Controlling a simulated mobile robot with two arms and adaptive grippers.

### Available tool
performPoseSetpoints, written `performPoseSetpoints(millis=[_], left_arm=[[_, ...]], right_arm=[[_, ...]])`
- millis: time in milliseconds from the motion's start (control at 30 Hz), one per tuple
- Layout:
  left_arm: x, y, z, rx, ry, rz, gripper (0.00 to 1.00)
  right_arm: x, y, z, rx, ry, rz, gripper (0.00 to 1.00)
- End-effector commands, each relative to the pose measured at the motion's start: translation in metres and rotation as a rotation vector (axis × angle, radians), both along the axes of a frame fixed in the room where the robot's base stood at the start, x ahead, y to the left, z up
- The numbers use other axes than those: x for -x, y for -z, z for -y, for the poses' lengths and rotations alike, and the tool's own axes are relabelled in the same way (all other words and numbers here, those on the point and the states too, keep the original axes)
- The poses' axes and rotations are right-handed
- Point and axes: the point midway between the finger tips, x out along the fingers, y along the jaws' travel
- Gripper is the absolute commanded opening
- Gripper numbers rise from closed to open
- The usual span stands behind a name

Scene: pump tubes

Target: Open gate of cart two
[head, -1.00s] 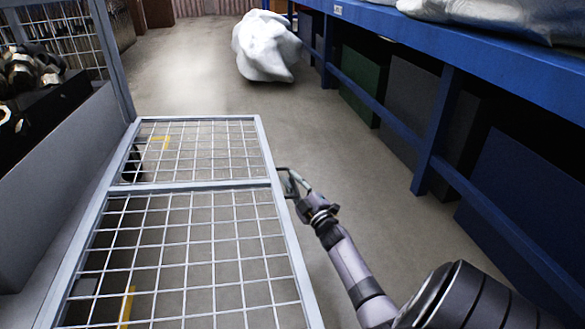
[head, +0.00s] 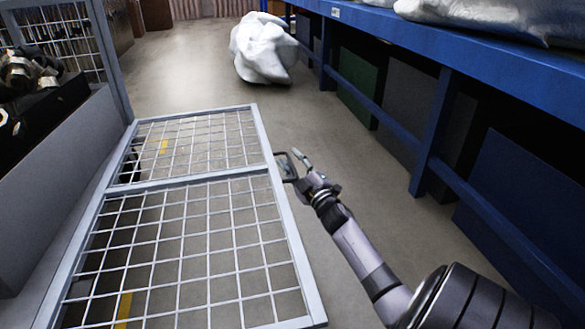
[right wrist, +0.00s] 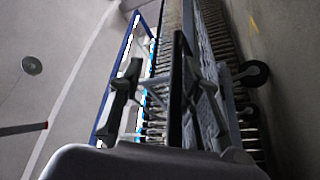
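The cart's gate (head: 200,179) is a grey wire-mesh panel with a middle bar, large at the left of the head view and swung out from the cart's side. My right gripper (head: 296,164) is at the gate's right frame edge, near the end of the middle bar. Its fingers are apart; one lies close to the frame, but I cannot tell if it touches. In the right wrist view the two fingers (right wrist: 154,88) stand apart with a gap between them. My left gripper is not in view.
The cart's grey wall (head: 60,185) and dark metal parts (head: 28,75) are at the left. A blue rack (head: 440,125) runs along the right. A white wrapped bundle (head: 262,48) stands on the floor further back.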

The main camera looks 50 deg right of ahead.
Motion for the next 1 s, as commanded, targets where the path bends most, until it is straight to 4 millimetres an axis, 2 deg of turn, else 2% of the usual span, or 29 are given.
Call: performPoseSetpoints(millis=[33, 233, 567, 1000], left_arm=[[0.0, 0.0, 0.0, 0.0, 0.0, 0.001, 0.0], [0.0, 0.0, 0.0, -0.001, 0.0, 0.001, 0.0], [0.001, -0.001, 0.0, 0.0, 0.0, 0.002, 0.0], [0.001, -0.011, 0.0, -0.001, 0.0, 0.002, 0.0]], right_arm=[[0.0, -0.011, -0.001, 0.004, -0.005, 0.008, 0.3], [0.0, -0.023, -0.001, 0.0, -0.004, 0.008, 0.3], [0.001, -0.022, -0.002, -0.002, -0.003, 0.006, 0.3], [0.028, -0.014, -0.012, -0.002, -0.005, 0.006, 0.3]])
